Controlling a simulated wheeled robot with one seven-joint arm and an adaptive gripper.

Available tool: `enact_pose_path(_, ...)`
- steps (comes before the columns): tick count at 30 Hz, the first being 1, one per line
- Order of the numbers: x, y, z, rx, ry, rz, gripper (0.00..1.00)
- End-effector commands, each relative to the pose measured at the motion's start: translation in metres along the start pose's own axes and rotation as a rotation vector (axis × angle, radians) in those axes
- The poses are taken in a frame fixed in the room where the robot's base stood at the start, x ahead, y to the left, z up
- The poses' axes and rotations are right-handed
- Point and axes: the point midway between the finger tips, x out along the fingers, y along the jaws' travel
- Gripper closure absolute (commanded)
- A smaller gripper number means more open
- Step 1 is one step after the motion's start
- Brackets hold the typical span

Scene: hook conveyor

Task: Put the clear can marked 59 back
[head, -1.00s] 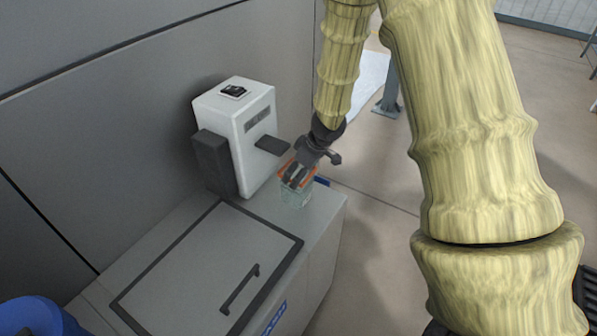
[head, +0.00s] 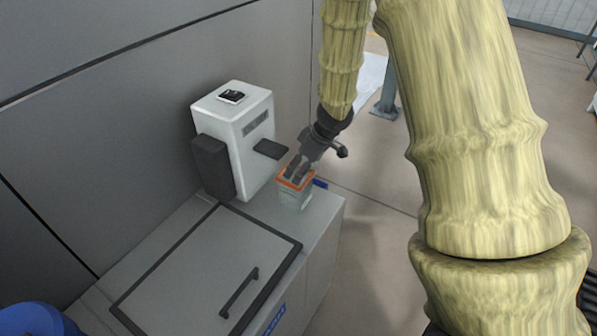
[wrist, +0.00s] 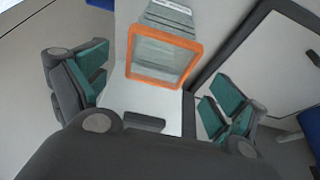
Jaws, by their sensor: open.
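The clear can (head: 294,190) is a see-through, square-sided container with an orange rim. It stands upright on the grey cabinet top, in front of the white machine. In the wrist view the can (wrist: 160,62) shows its orange rim and open top, beyond my fingers. My gripper (head: 297,170) is just above the can's rim in the head view, with its fingers apart. In the wrist view its two green-padded fingers (wrist: 160,95) are wide apart with nothing between them. The number 59 cannot be read in either view.
A white dispenser-like machine (head: 236,130) with a dark ledge (head: 270,149) stands beside the can. The cabinet top has a dark-framed lid with a handle (head: 240,292). A blue round container (head: 38,318) is at lower left. Open floor lies to the right.

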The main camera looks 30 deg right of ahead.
Motion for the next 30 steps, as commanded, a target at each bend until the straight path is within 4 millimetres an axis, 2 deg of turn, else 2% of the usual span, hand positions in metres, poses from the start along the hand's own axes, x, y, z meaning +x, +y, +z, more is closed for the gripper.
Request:
enact_pose_path(1, -0.012, 0.0, -0.001, -0.002, -0.001, 0.003, 0.04)
enact_pose_path(6, -0.04, 0.0, -0.001, -0.002, -0.001, 0.002, 0.04)
enact_pose_path(12, -0.062, 0.0, 0.0, -0.001, -0.001, 0.001, 0.04)
enact_pose_path(18, -0.069, 0.0, 0.001, 0.001, -0.001, 0.0, 0.04)
enact_pose_path(30, -0.069, 0.0, 0.001, 0.001, -0.001, 0.0, 0.04)
